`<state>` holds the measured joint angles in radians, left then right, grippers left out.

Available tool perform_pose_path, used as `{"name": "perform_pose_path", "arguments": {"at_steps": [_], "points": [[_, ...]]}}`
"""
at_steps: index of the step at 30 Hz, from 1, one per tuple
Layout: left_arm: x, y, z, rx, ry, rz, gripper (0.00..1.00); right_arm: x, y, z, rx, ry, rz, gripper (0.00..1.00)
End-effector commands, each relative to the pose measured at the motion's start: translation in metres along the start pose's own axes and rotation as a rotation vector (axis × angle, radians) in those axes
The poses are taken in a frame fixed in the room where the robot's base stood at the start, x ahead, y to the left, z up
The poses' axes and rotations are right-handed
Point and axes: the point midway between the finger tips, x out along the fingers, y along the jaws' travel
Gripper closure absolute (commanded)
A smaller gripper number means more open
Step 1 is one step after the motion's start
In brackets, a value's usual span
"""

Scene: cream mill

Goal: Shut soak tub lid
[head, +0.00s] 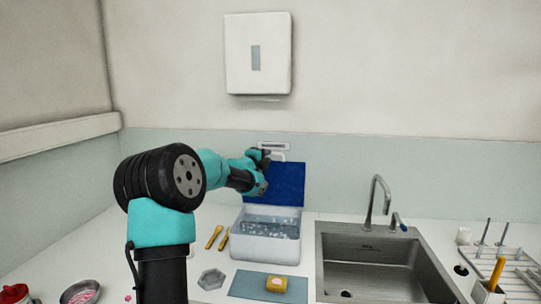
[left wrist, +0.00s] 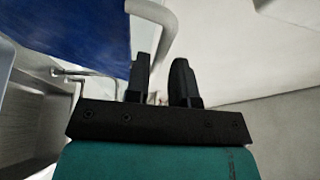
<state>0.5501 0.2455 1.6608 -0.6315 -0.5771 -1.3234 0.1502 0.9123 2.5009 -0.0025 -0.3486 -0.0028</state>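The soak tub (head: 265,252) is a white box on the counter with liquid and small pale bits inside. Its blue lid (head: 289,183) stands upright at the tub's back edge, so the tub is open. A pale loop handle (head: 277,146) is at the lid's top edge. My left gripper (head: 263,162) is at the lid's upper left, close to the handle. In the left wrist view, the two dark fingers (left wrist: 161,72) are apart, with the handle (left wrist: 163,22) at their tips and the blue lid (left wrist: 75,30) at left. I cannot tell whether they touch the handle. My right gripper is out of view.
A sink with a tap (head: 378,200) is right of the tub. A blue-grey mat (head: 245,285) with a yellow block (head: 277,284) lies in front. Yellow-handled tools (head: 215,237) and a grey hexagonal dish (head: 211,279) are at left. A rack (head: 510,268) stands far right.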

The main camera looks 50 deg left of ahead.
Motion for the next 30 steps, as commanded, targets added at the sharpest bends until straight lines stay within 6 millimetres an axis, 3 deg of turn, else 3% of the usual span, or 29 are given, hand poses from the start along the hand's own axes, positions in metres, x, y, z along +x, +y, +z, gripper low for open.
{"name": "perform_pose_path", "arguments": {"at_steps": [3,9,19,26,30], "points": [[0.018,0.0,0.0,-0.001,0.0,-0.001,0.77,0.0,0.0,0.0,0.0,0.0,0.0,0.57],[0.035,0.0,0.0,-0.001,0.0,-0.001,0.77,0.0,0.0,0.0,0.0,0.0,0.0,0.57],[0.038,0.0,0.0,0.0,0.0,0.0,0.77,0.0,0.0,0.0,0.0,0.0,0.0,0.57],[0.037,0.0,0.0,0.0,0.0,0.0,0.99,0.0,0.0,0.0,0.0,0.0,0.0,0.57],[0.037,0.0,0.0,0.0,0.0,0.0,1.0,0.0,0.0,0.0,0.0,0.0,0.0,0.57]]}}
